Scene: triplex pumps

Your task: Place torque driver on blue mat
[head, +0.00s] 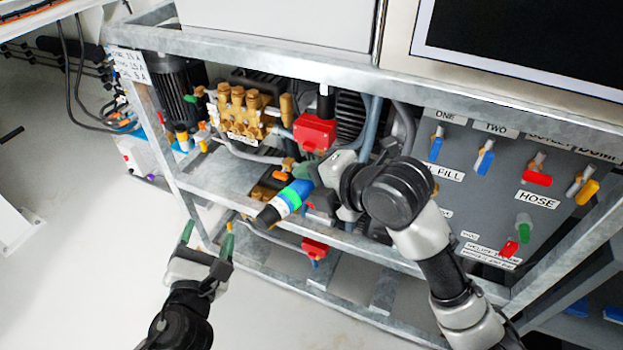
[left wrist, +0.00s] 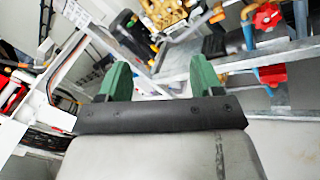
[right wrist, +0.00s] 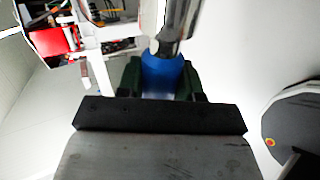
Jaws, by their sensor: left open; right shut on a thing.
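The torque driver (head: 286,200) is a cylinder with blue, green and white bands and a dark end. My right gripper (head: 307,176) is shut on it and holds it in front of the pump frame, with the dark end down and to the left. In the right wrist view the driver's blue part (right wrist: 163,75) sits between the green fingers, with a shiny metal part above it. My left gripper (head: 208,240) is open and empty, apart from the frame's lower left; its green fingers also show in the left wrist view (left wrist: 155,82). I cannot make out a blue mat.
A galvanized metal frame (head: 290,67) holds brass pumps (head: 240,108), red valve parts (head: 314,132) and hoses. A grey panel with coloured valve handles (head: 537,178) stands at the right. The pale floor (head: 90,290) at the left is mostly clear.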

